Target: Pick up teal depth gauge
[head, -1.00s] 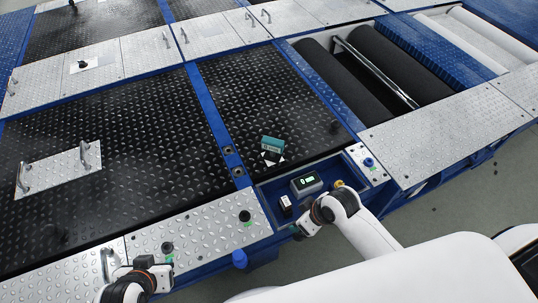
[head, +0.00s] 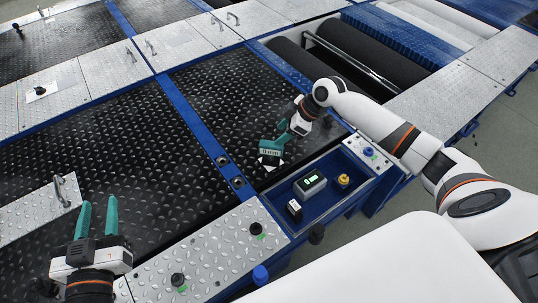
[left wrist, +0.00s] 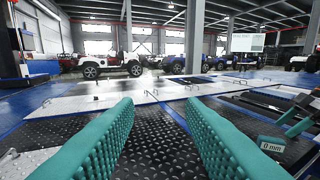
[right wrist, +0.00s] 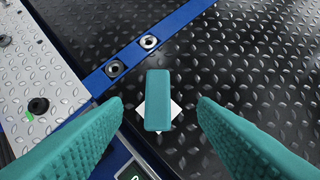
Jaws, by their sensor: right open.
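The teal depth gauge (head: 269,148), with a light "0 mm" face, stands over a white diamond mark (head: 270,161) on the black tread plate. My right gripper (head: 283,135) is open beside it, its teal fingers overlapping the gauge's edge in the head view. In the right wrist view the gauge (right wrist: 158,99) shows as a teal block between the two spread fingers (right wrist: 160,108), with clear gaps on both sides. The gauge also shows in the left wrist view (left wrist: 271,146). My left gripper (head: 98,205) is open and empty over the black plate at lower left.
A blue tray (head: 330,205) near the gauge holds a grey meter with a green display (head: 311,183), a small black-and-white block (head: 293,210) and a yellow knob (head: 344,180). Dark rollers (head: 330,65) lie behind. Metal handles stand up from several plates.

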